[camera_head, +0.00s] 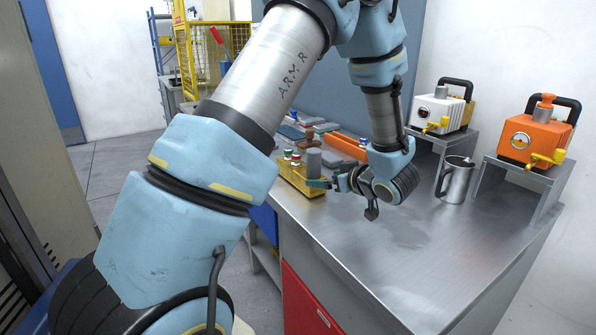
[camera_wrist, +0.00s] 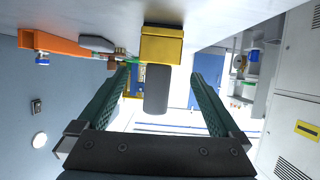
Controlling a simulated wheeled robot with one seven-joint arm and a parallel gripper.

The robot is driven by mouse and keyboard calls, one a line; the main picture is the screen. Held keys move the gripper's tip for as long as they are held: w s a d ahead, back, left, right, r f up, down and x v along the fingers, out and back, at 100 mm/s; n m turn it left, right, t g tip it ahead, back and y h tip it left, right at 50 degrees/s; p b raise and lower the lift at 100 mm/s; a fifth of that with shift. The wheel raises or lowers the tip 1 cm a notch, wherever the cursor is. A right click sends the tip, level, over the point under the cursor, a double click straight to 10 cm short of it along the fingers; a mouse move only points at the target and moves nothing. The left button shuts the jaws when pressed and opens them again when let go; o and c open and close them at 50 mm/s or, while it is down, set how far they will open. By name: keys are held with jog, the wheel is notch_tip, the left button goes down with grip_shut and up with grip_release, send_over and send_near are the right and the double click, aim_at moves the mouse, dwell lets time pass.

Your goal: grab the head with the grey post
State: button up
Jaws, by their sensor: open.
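The head with the grey post (camera_head: 314,160) stands upright at the near end of a yellow holder (camera_head: 303,181) on the metal table. In the wrist view, which is upside down, the grey post (camera_wrist: 156,90) lies between the two green fingers, with a gap on each side. The yellow holder (camera_wrist: 161,45) shows above it there. My gripper (camera_wrist: 159,75) is open and holds nothing. In the head view my gripper (camera_head: 319,183) reaches in from the right, beside the holder, partly hidden by my wrist.
An orange piece (camera_head: 345,145) lies behind. A steel mug (camera_head: 456,180), a white pump (camera_head: 438,108) and an orange pump (camera_head: 536,138) on stands are to the right. The table front is clear.

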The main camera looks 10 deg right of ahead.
aim_at(316, 178)
jog(key=shift+w+a+f, duration=0.1)
jog(key=shift+a, duration=0.05)
jog(key=shift+y, duration=0.3)
jog(key=p+x, duration=0.1)
jog(key=x, duration=0.3)
jog(key=shift+w+a, duration=0.15)
jog(key=shift+w, duration=0.2)
jog(key=shift+d+p+x, duration=0.15)
jog(key=shift+p+x, duration=0.4)
jog(key=shift+x, duration=0.9)
jog(key=shift+d+p+x, duration=0.15)
jog(key=shift+p+x, duration=0.35)
jog(key=shift+x, duration=0.95)
jog(key=shift+w, duration=0.1)
grip_shut()
